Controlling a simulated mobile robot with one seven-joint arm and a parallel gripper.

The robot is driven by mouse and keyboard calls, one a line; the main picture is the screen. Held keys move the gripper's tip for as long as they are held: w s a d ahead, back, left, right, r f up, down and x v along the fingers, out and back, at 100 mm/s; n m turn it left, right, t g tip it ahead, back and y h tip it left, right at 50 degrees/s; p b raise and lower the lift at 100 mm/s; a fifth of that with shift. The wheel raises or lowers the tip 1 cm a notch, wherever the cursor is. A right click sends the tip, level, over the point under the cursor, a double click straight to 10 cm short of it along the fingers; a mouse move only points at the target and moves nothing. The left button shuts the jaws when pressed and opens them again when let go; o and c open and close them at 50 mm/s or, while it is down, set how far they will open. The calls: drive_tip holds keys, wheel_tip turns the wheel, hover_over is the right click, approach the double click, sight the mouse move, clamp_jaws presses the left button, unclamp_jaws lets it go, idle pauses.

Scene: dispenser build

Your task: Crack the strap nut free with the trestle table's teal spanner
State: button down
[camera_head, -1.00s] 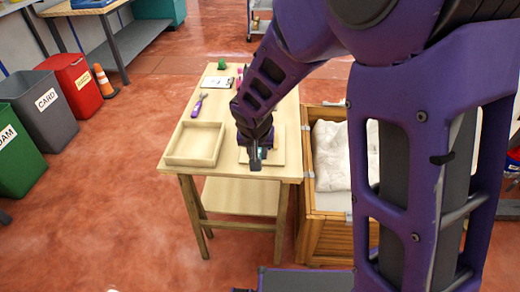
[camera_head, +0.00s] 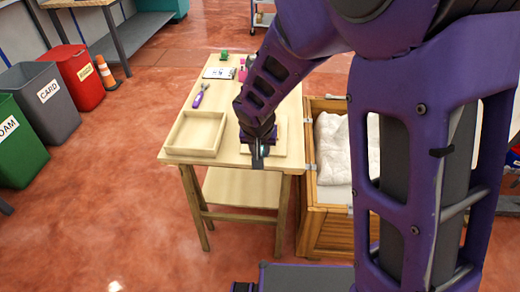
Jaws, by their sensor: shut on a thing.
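My gripper (camera_head: 258,158) is low over the near right part of the trestle table (camera_head: 176,162), above a pale square board (camera_head: 283,148). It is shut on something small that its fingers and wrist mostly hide. A teal bit showed between the fingers a second ago, so it appears to be the teal spanner; no teal is clear now. I cannot tell whether the tool touches the board. A purple-handled tool (camera_head: 198,97) lies on the table further back. I cannot make out the strap nut.
An empty shallow wooden tray (camera_head: 172,147) sits left of my gripper. A clipboard (camera_head: 219,73) and small green (camera_head: 224,57) and pink items lie at the back. An open wooden crate (camera_head: 325,228) with white packing stands close on the right. Bins stand at left; floor between is clear.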

drive_tip(key=shift+f+b, duration=0.75)
drive_tip(key=shift+f, duration=0.45)
idle(0.4)
drive_tip(key=shift+d+r+n+p, duration=0.1)
drive_tip(key=shift+d+n+p, duration=0.25)
drive_tip(key=shift+p, duration=0.15)
drive_tip(key=shift+w+d+n+y+p, duration=0.1)
drive_tip(key=shift+d+n+y+p, duration=0.3)
drive_tip(key=shift+d+n+p, duration=0.65)
drive_tip(key=shift+a, duration=0.1)
drive_tip(key=shift+p, duration=0.35)
